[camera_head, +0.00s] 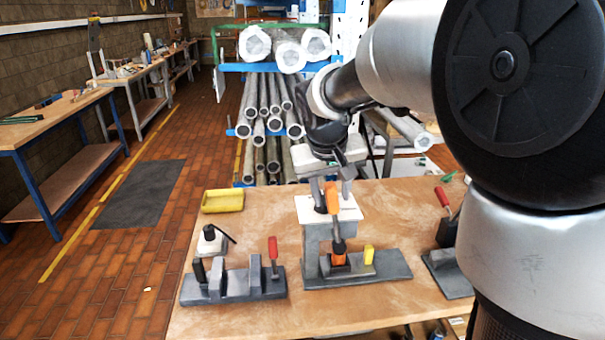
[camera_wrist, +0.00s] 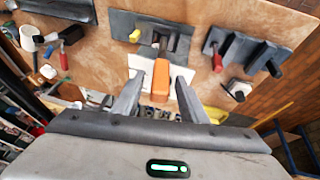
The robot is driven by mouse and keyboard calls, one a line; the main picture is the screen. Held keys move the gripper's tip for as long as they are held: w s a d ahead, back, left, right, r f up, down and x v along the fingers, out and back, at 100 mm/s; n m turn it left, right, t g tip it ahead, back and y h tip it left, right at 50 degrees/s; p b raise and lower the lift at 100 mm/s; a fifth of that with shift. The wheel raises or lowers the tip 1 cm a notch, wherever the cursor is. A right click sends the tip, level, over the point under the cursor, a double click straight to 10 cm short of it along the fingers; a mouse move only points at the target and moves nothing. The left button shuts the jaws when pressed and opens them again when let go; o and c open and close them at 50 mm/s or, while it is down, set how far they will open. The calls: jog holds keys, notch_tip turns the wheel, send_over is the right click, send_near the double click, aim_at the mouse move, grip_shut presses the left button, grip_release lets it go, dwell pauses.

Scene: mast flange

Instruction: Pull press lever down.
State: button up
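The press (camera_head: 316,246) stands on a dark base plate on the wooden table, with a pale top plate. Its orange lever handle (camera_head: 333,199) points up, with a grey shaft running down to an orange part near the base. My gripper (camera_head: 331,193) is above the press, with its fingers pointing down on either side of the handle. In the wrist view the orange handle (camera_wrist: 161,76) lies between the two open fingers (camera_wrist: 158,86), with gaps visible beside it. The handle's far side is hidden.
A fixture with a red-handled lever (camera_head: 272,248) stands left of the press. Another red-handled fixture (camera_head: 443,198) stands to the right, partly behind my arm. A yellow tray (camera_head: 222,201) lies at the back left. A yellow piece (camera_head: 369,254) stands on the press base.

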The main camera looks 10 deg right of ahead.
jog(key=shift+w+f, duration=0.1)
jog(key=shift+f, duration=0.1)
grip_shut()
jog(key=shift+d+r, duration=0.1)
jog(key=shift+d, duration=0.05)
